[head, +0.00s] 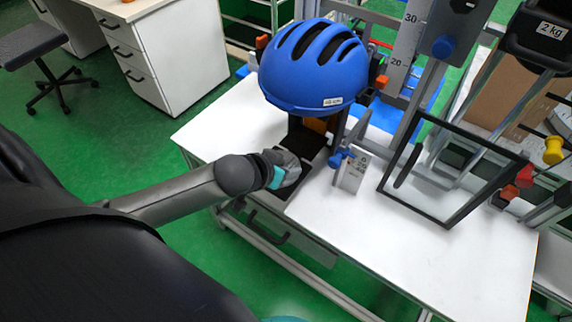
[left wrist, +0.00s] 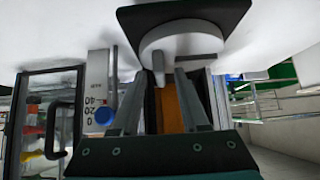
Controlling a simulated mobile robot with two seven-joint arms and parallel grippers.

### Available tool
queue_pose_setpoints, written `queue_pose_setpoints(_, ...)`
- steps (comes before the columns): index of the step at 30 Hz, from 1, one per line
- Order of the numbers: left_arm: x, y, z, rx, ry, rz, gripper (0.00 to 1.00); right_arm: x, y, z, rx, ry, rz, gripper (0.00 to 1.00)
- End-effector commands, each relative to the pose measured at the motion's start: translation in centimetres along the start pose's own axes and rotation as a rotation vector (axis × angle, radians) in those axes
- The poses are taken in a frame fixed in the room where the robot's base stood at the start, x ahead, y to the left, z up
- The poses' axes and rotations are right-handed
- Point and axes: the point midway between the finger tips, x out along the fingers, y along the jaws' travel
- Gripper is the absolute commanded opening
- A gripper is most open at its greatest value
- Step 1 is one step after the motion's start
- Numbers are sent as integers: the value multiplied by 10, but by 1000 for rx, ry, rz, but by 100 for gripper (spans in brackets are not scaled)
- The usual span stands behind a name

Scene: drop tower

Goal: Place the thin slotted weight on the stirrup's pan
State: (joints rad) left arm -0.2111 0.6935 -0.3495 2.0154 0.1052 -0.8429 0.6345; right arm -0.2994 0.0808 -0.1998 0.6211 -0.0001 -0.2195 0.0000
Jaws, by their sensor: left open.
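My left gripper (head: 287,170) reaches over the near edge of the white table (head: 235,125), in front of the dark stand (head: 305,145) under the blue helmet (head: 315,65). In the left wrist view its two fingers (left wrist: 160,105) are spread with nothing between them. Beyond the fingertips is a pale round disc (left wrist: 180,42) against a dark plate (left wrist: 185,15). I cannot tell whether this disc is the slotted weight or the stirrup's pan. In the head view the gripper, helmet and stand hide that area. My right gripper is not in view.
A small white scale plate with a blue knob (head: 337,158) stands right of the gripper; the knob also shows in the left wrist view (left wrist: 104,115). Right of it is a black-framed clear panel (head: 450,218). The table's front right is clear.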

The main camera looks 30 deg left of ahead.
Motion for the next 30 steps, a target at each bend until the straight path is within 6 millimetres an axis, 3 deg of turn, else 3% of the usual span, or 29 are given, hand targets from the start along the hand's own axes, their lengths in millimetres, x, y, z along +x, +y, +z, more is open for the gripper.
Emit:
queue_pose_setpoints(8, -9, 0, -2, 0, -2, 1, 45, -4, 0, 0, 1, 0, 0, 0)
queue_pose_setpoints(24, -98, 0, -3, 1, -2, 0, 45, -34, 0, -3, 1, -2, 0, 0)
queue_pose_setpoints(30, -116, 0, -2, -1, -1, 0, 45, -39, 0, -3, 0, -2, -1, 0)
